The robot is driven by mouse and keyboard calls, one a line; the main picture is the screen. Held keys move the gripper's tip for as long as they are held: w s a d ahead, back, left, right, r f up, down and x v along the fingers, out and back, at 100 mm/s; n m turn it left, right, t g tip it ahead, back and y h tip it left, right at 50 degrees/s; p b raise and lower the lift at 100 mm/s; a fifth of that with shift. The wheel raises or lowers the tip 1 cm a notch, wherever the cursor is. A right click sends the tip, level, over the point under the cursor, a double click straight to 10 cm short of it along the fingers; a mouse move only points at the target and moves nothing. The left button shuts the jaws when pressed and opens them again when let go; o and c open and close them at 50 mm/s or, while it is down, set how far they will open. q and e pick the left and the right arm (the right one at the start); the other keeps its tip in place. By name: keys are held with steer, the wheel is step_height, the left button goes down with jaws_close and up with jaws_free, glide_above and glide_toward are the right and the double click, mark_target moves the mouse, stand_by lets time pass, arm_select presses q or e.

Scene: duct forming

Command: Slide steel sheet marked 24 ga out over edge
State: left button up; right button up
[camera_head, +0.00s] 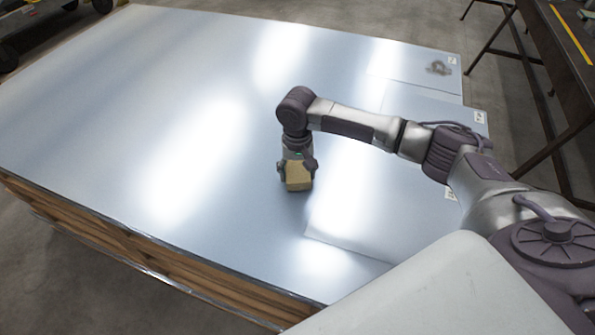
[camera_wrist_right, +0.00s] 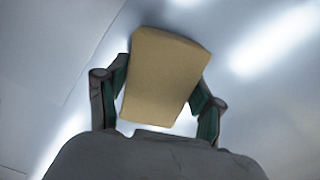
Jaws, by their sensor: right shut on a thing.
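Three smaller steel sheets lie along the right side of a large shiny sheet stack (camera_head: 110,110) in the head view: a far one (camera_head: 405,65), a middle one (camera_head: 440,107) and a near one (camera_head: 345,220). Each has a small white label near its right edge; the markings are too small to read, so I cannot tell which is 24 ga. My right gripper (camera_head: 297,170) is shut on a tan block (camera_head: 298,178), low over the large sheet, left of the near sheet. The block also shows between the fingers in the right wrist view (camera_wrist_right: 165,75). Whether it touches the sheet is unclear.
A small metal piece (camera_head: 438,68) lies on the far sheet. The stack rests on a wooden base (camera_head: 130,250). A dark workbench (camera_head: 560,60) stands at the right beyond a floor gap. My right arm covers part of the near sheet.

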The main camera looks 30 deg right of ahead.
mark_target(317, 187)
steer(key=shift+f, duration=0.6)
stand_by(0.4)
steer(key=shift+s+d+r+p, duration=0.2)
steer(key=shift+s+d+p, duration=0.5)
steer(key=shift+p, duration=0.45)
steer(key=shift+s+d+f, duration=0.1)
steer(key=shift+s, duration=0.15)
steer(key=shift+s+d+f+p, duration=0.1)
steer(key=shift+s+d+p, duration=0.8)
steer(key=shift+p, duration=0.35)
steer(key=shift+s, duration=0.15)
